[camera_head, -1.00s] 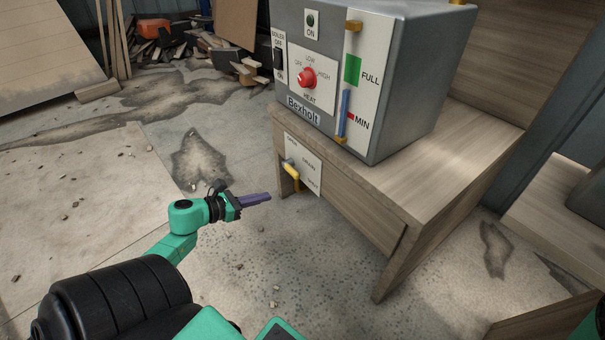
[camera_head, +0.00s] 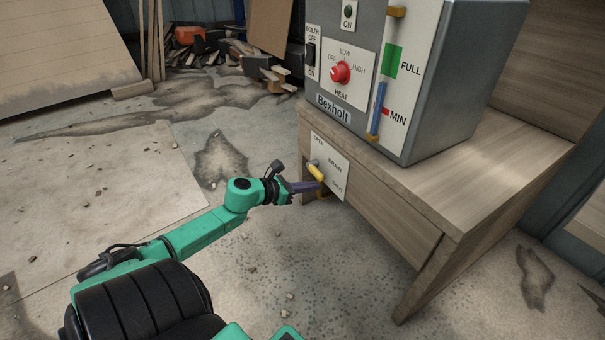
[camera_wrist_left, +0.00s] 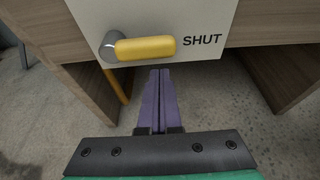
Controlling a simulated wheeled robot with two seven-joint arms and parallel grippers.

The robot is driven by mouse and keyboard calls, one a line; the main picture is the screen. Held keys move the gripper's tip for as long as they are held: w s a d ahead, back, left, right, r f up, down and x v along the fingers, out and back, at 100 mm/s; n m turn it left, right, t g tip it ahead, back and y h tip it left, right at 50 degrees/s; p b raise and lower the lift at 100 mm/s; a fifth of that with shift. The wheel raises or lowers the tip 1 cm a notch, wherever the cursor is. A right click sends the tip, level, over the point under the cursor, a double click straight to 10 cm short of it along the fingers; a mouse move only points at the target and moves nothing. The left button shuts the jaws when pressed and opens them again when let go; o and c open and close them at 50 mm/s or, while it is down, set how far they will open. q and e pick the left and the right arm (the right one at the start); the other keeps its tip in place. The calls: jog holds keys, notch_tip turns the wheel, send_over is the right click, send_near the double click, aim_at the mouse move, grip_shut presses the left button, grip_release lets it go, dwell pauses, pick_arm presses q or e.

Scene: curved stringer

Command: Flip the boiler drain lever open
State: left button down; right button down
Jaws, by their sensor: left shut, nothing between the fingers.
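The yellow drain lever (camera_head: 316,172) sits on a white plate (camera_head: 338,181) on the front of the wooden stand, below the boiler. In the left wrist view the lever handle (camera_wrist_left: 147,47) lies sideways from its grey pivot (camera_wrist_left: 110,46), pointing right at the word SHUT. My left gripper (camera_head: 314,186) is shut and empty. In the left wrist view its purple fingertips (camera_wrist_left: 160,72) are just below the handle; I cannot tell whether they touch it. My right gripper is out of view.
The grey boiler (camera_head: 450,85), with a red heat knob (camera_head: 341,72), stands on the wooden stand (camera_head: 490,165). A yellow spout (camera_wrist_left: 121,85) hangs below the plate in the wrist view. Stained floor with small debris is open on the left; scrap wood (camera_head: 265,70) lies behind.

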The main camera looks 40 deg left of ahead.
pick_arm(q)
jog(key=shift+r, duration=0.6)
jog(key=shift+d+r+n+p, duration=0.1)
jog(key=shift+r+n+p, duration=0.15)
jog(key=shift+p, duration=0.2)
